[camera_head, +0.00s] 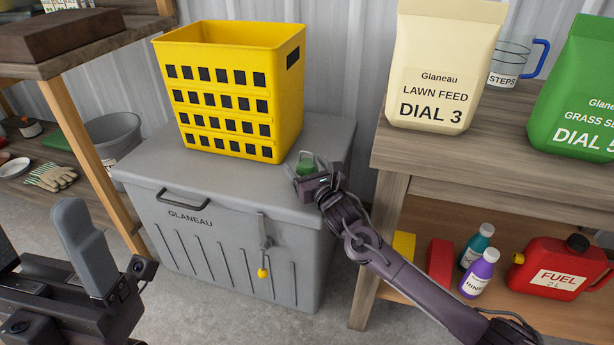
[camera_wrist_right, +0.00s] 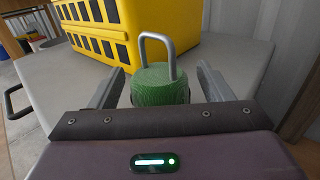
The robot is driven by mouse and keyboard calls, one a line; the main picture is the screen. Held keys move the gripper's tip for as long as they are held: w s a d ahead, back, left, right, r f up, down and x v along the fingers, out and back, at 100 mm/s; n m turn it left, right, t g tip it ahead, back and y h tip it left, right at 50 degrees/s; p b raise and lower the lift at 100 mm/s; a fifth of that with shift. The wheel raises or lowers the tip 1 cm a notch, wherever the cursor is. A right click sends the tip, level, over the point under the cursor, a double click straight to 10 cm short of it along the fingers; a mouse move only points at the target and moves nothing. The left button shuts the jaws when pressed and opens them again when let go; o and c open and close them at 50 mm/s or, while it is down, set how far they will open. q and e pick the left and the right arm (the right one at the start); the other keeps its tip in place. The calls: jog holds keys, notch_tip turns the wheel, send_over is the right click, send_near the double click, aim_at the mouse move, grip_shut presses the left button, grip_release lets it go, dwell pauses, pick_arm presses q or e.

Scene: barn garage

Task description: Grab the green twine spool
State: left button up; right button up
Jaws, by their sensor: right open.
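The green twine spool (camera_wrist_right: 161,88) stands on the lid of the grey storage box, just right of the yellow crate. In the right wrist view it has a grey wire loop on top. In the head view only a bit of the spool (camera_head: 307,164) shows, behind my right gripper. My right gripper (camera_head: 303,163) is open, with one finger on each side of the spool; in the wrist view (camera_wrist_right: 160,85) gaps show between fingers and spool. My left gripper (camera_head: 82,250) is at the lower left, away from the box; one grey finger shows clearly.
The yellow crate (camera_head: 228,95) stands close left of the spool on the grey box (camera_head: 160,165). A wooden bench (camera_head: 400,155) at right holds a lawn feed bag (camera_head: 440,60) and a green bag (camera_head: 580,95). A fuel can (camera_head: 558,268) and bottles sit on its lower shelf.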

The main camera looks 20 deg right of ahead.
jog(key=shift+w+a+f, duration=0.1)
jog(key=shift+w, duration=0.5)
jog(key=c, duration=1.1)
